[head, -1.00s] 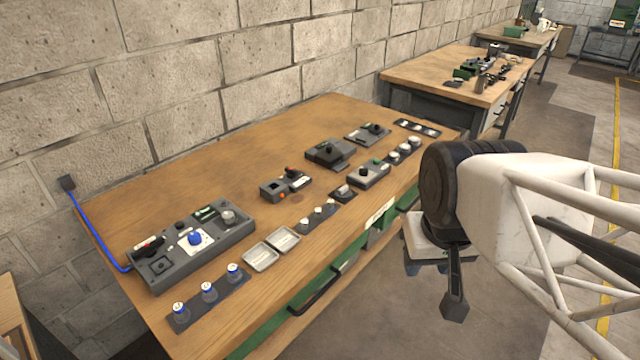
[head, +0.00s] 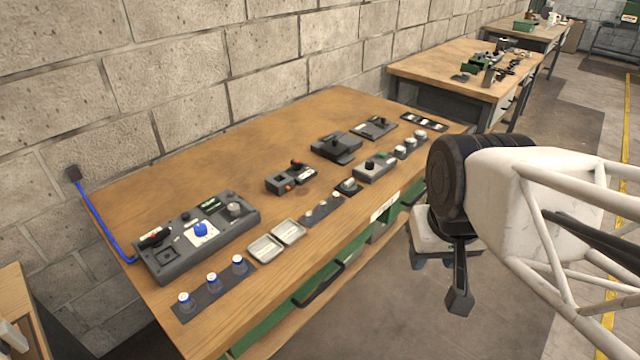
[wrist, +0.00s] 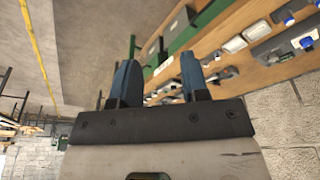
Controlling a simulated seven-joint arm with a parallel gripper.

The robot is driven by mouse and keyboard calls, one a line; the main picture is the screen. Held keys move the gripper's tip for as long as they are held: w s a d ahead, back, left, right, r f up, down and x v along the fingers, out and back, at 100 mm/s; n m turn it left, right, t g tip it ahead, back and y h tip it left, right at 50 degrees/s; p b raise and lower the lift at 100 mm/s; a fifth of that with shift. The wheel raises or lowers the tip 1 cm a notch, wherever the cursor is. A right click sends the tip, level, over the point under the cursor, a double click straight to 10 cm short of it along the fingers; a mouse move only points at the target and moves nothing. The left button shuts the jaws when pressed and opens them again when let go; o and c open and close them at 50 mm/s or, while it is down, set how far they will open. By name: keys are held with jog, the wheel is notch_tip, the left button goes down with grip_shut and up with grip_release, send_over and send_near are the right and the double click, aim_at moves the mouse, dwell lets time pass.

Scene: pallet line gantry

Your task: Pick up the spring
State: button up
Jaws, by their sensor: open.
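I cannot pick out a spring for certain in either view; the small parts on the workbench (head: 300,135) are too small to tell apart. My gripper (head: 455,285) hangs in front of the bench's front edge, to the right, apart from everything on the bench. In the wrist view my gripper (wrist: 158,82) shows two blue fingers spread apart with nothing between them. The bench top and its fixtures lie beyond the fingers there.
A grey panel (head: 175,262) with a blue knob stands at the bench's left end, a blue cable beside it. Two shallow trays (head: 265,248), blue-capped jars (head: 212,281) and several grey fixtures (head: 336,147) line the bench. Another bench (head: 425,66) stands behind. The floor right is clear.

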jog(key=shift+o, duration=1.1)
jog(key=m+g, duration=0.3)
jog(key=m, duration=1.6)
send_over(324, 203)
jog(key=f, duration=1.8)
jog(key=shift+s+d+f, duration=0.1)
jog(key=shift+s+f, duration=0.1)
jog(key=shift+w+f, duration=0.2)
jog(key=shift+f, duration=0.05)
